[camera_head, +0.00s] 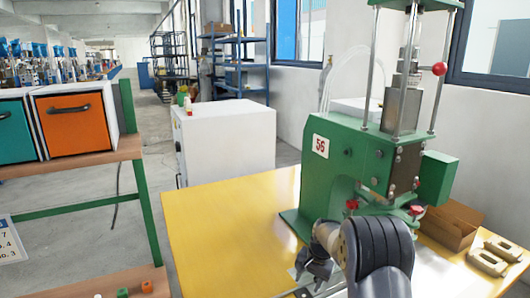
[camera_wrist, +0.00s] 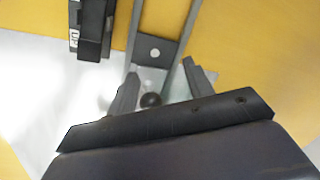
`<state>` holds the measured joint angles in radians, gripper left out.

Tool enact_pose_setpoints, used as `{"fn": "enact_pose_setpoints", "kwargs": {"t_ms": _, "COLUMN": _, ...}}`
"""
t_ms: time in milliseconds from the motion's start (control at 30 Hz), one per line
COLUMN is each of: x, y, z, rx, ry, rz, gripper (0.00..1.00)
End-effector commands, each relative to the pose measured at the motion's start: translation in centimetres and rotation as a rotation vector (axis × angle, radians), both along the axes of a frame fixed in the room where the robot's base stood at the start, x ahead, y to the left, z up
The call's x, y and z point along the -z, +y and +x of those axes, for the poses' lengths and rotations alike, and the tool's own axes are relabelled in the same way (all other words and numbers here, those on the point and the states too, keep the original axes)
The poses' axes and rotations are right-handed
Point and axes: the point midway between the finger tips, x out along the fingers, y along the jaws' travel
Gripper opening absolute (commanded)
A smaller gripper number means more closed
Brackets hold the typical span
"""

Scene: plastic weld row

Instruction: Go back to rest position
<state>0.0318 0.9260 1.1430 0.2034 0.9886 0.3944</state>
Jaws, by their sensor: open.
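My gripper (camera_head: 316,264) is low over the yellow table (camera_head: 215,230), in front of the green machine (camera_head: 345,165) marked 56. In the wrist view my gripper (camera_wrist: 158,85) shows two dark fingers spread apart, with nothing held between them. Below and between them are grey metal rails with a dark plate (camera_wrist: 155,48) and a round dark knob (camera_wrist: 151,100). Whether the fingers touch the knob I cannot tell. My arm hides part of the table and the machine's front.
An open cardboard box (camera_head: 450,226) and tan parts (camera_head: 490,258) lie at the table's right. A black labelled block (camera_wrist: 92,28) shows in the wrist view. A white cabinet (camera_head: 228,145) stands behind. A bench with an orange bin (camera_head: 75,122) is left. The table's left part is clear.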

Motion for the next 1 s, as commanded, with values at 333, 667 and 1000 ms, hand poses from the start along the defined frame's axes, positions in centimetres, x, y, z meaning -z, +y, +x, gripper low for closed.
{"fn": "enact_pose_setpoints", "kwargs": {"t_ms": 333, "x": 0.0, "y": 6.5, "z": -3.1, "rx": -0.005, "ry": 0.0, "rz": 0.0, "gripper": 0.49}}
{"fn": "enact_pose_setpoints", "kwargs": {"t_ms": 667, "x": 0.0, "y": 12.4, "z": -6.0, "rx": -0.005, "ry": 0.001, "rz": -0.001, "gripper": 0.49}}
{"fn": "enact_pose_setpoints", "kwargs": {"t_ms": 1000, "x": -0.1, "y": 18.5, "z": -9.0, "rx": -0.004, "ry": 0.001, "rz": -0.001, "gripper": 0.49}}
